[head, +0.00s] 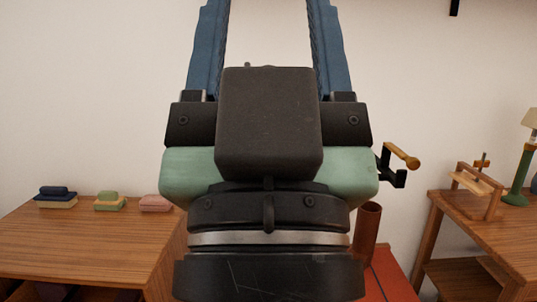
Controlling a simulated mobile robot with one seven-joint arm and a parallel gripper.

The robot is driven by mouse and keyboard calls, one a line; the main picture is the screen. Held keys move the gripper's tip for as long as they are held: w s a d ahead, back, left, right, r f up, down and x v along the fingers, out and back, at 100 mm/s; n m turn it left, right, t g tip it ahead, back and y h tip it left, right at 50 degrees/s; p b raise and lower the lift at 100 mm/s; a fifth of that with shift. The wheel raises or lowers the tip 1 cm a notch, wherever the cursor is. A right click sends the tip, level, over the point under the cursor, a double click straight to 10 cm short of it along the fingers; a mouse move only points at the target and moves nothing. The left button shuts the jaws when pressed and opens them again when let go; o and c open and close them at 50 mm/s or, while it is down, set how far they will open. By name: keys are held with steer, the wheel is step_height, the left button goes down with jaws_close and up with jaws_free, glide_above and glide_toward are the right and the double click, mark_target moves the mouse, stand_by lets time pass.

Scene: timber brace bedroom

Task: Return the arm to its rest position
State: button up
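My gripper (269,30) fills the middle of the head view and points up and away from me. Its two blue fingers stand well apart, with bare wall showing between them. The fingertips run past the top edge of the picture, so they are hidden. I see nothing held between the visible parts of the fingers. The dark and green gripper body is in front of the wall, between a wooden table on the left and another on the right.
The left wooden table (80,240) bears small stacked blocks: dark blue (54,190), green and yellow (109,201), pink (155,203). At right, a brown cylinder (367,234) stands by a red surface (394,277). A wooden table (490,235) holds a green-stemmed lamp (520,175).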

step_height(320, 180, up, 27)
steer(key=p, duration=2.4)
steer(key=shift+p, duration=0.4)
steer(key=shift+r, duration=0.1)
